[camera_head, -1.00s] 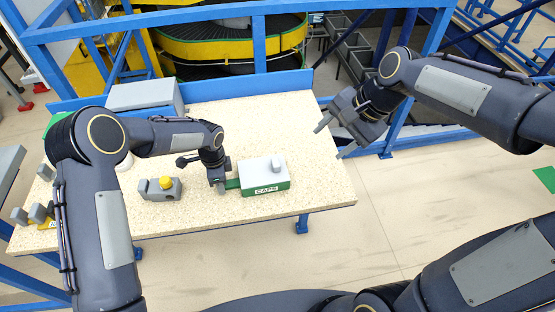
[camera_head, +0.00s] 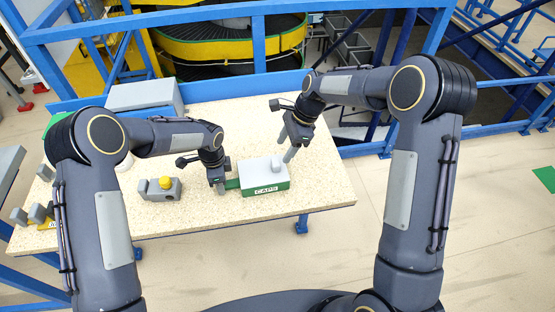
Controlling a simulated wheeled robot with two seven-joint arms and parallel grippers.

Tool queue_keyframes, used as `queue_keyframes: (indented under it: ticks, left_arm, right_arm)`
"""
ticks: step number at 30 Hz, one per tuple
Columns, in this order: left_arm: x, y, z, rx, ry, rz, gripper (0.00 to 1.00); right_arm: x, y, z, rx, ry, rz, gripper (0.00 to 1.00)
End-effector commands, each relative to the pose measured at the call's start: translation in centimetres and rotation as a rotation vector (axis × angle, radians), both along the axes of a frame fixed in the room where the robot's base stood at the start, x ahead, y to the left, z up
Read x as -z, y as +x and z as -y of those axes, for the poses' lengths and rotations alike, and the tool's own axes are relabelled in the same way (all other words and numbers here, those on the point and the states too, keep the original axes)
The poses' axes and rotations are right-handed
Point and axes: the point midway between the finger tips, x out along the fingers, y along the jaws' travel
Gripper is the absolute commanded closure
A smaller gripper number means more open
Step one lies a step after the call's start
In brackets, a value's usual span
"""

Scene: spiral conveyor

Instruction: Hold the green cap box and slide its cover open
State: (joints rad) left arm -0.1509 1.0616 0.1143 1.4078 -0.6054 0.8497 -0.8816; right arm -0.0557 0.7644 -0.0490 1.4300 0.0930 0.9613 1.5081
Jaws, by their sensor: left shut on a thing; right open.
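The green cap box (camera_head: 265,190) stands on the table near its front edge, with the word CAPS on its front. Its light grey cover (camera_head: 258,171) lies on top and looks shut, with a small raised knob (camera_head: 277,168) towards its right side. My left gripper (camera_head: 222,189) is at the box's left end, shut on the green tab (camera_head: 233,184) that sticks out there. My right gripper (camera_head: 285,153) is open and points down just above and behind the knob. Its fingertips are close to the cover; I cannot tell whether they touch it.
A grey block with a yellow knob (camera_head: 165,183) stands left of the box on the speckled table (camera_head: 320,180). A grey case (camera_head: 145,97) is at the back left. A blue rail (camera_head: 200,30) runs behind the table. The table right of the box is clear.

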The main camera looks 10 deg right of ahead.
Motion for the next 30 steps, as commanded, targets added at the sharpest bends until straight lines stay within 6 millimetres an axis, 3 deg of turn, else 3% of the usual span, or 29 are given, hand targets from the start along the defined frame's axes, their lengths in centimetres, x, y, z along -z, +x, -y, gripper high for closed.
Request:
queue_keyframes:
  ticks: [3,9,22,30]
  left_arm:
    - [0.2,-0.1,0.0,0.0,0.001,-0.003,0.97]
    - [0.2,-0.1,0.0,0.0,0.001,-0.003,0.97]
    - [0.3,-0.1,0.0,0.0,0.001,-0.004,0.97]
    - [0.3,-0.2,0.0,0.0,0.001,-0.004,0.97]
  right_arm:
    - [2.4,-0.1,-1.0,-0.003,0.001,-0.004,0.44]
    - [5.0,-0.1,-2.1,-0.001,0.001,-0.001,0.44]
    - [6.0,-0.1,-2.5,-0.001,0.001,0.002,0.44]
    - [6.0,-0.1,-2.5,-0.001,0.001,0.002,0.76]
